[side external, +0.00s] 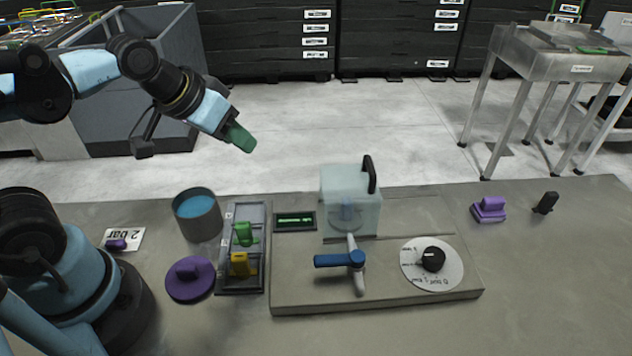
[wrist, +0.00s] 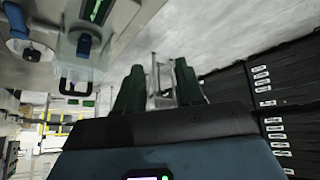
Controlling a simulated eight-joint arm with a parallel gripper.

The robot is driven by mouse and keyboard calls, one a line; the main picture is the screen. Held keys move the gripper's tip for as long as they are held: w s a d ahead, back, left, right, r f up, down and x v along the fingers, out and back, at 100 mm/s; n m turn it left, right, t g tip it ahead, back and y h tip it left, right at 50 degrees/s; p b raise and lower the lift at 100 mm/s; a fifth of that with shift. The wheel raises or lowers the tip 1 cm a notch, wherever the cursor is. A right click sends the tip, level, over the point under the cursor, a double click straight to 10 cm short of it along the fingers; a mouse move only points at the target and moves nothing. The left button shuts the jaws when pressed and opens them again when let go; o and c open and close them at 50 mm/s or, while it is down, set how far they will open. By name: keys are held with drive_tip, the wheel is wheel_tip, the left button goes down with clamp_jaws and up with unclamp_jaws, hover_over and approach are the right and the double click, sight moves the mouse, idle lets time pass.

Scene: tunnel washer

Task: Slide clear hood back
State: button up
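The clear hood (side external: 345,198) is a see-through box standing over part of the grey panel, with a black handle (side external: 370,175) upright at its top right. A fitting shows dimly inside it. In the wrist view the hood (wrist: 88,52) is at upper left, its dark handle (wrist: 76,84) at its near edge. My gripper (side external: 243,140) is in the air to the left of the hood and above it, apart from it. In the wrist view the two green fingers of my gripper (wrist: 160,85) stand apart with nothing between them.
A blue-handled valve (side external: 340,259) and a round dial with black knob (side external: 433,259) are in front of the hood. A tray (side external: 240,284) with green and yellow pieces, a grey cup (side external: 197,215) and a purple disc (side external: 190,280) stand left. Purple (side external: 489,208) and black (side external: 545,203) pieces lie right.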

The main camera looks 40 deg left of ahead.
drive_tip(key=w+d+r+n+g+h, duration=0.1)
drive_tip(key=w+d+r+n+g, duration=0.25)
drive_tip(key=w+d+r, duration=0.35)
drive_tip(key=n+g, duration=0.2)
drive_tip(key=n, duration=0.3)
approach(370, 164)
drive_tip(key=f, duration=0.7)
drive_tip(key=shift+w+d+f, duration=0.3)
drive_tip(key=shift+w+f, duration=0.05)
drive_tip(key=shift+w, duration=0.05)
clamp_jaws()
